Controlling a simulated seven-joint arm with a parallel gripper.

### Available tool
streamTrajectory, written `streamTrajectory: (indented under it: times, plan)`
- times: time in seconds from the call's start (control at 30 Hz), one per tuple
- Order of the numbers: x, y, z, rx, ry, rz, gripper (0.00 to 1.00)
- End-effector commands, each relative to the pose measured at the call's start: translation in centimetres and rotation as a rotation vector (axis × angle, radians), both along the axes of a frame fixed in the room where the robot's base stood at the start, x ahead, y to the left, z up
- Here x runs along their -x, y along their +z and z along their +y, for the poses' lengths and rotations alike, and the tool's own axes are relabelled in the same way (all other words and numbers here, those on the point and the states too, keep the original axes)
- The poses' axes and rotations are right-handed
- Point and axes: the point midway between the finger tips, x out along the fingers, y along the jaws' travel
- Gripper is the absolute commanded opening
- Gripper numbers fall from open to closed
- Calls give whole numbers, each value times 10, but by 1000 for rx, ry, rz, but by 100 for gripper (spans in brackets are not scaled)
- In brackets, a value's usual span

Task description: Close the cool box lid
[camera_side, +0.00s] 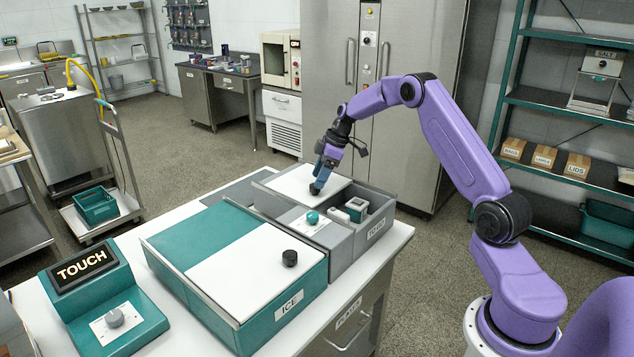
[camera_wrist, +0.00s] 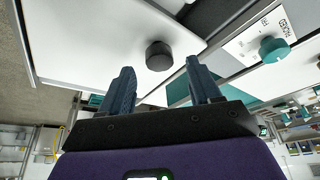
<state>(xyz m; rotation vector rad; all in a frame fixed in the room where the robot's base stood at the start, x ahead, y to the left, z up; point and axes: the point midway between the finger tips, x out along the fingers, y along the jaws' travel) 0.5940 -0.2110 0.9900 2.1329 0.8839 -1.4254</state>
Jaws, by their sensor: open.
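A grey box (camera_side: 340,243) with a white lid (camera_side: 296,181) stands on the counter in the side view. The lid covers its far left part, leaving an opening at the right where a small teal-and-white item (camera_side: 356,210) shows. My gripper (camera_side: 317,186) is over this lid. In the wrist view the lid (camera_wrist: 90,38) carries a round black knob (camera_wrist: 159,56), and my open fingers (camera_wrist: 158,72) are apart, one on each side of the knob's line. Contact with the knob cannot be told. A teal box (camera_side: 290,310) marked ICE has a white lid (camera_side: 245,272) with a black knob (camera_side: 289,258).
A plate with a teal knob (camera_side: 312,217) sits on the grey box beside the lid; it also shows in the wrist view (camera_wrist: 273,49). A teal TOUCH console (camera_side: 120,325) stands at the counter's left. A steel cabinet (camera_side: 405,120) stands behind.

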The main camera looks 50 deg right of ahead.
Motion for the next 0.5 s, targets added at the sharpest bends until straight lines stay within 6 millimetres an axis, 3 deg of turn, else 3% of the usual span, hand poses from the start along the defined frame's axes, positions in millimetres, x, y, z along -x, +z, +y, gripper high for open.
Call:
streamTrajectory:
  times: [0.2, 0.5]
  plan:
    - [-6, -20, 6, 0, 0, 1, 63]
    - [-7, -24, 7, 1, 0, -1, 63]
